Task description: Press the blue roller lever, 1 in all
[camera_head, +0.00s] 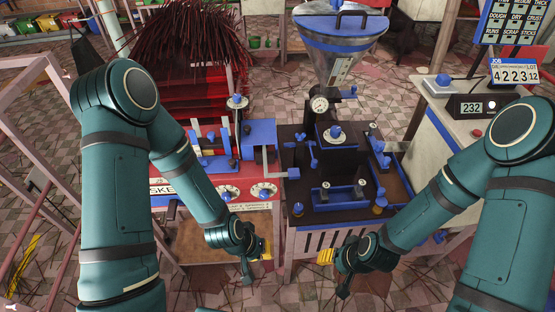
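Several blue parts show on the two machines, and I cannot tell for sure which one is the roller lever. A blue block (293,173) sits at the end of a thin arm between the red machine and the dark-topped machine. Blue fittings (339,196) with pale round ends stand on the dark top. My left gripper (257,262) is in front of the red machine's lower right. Its fingers look apart, with nothing between them. My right gripper (335,273) is in front of the dark-topped machine, also with fingers apart and empty. Neither gripper touches a blue part.
The red machine (160,189) with dials stands left of the dark-topped machine (290,208), which carries a metal hopper (340,58) and a gauge. A bundle of dark red sticks (192,42) is behind. A pale cabinet with a display (472,107) stands at right. Tiled floor (300,295) shows in front.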

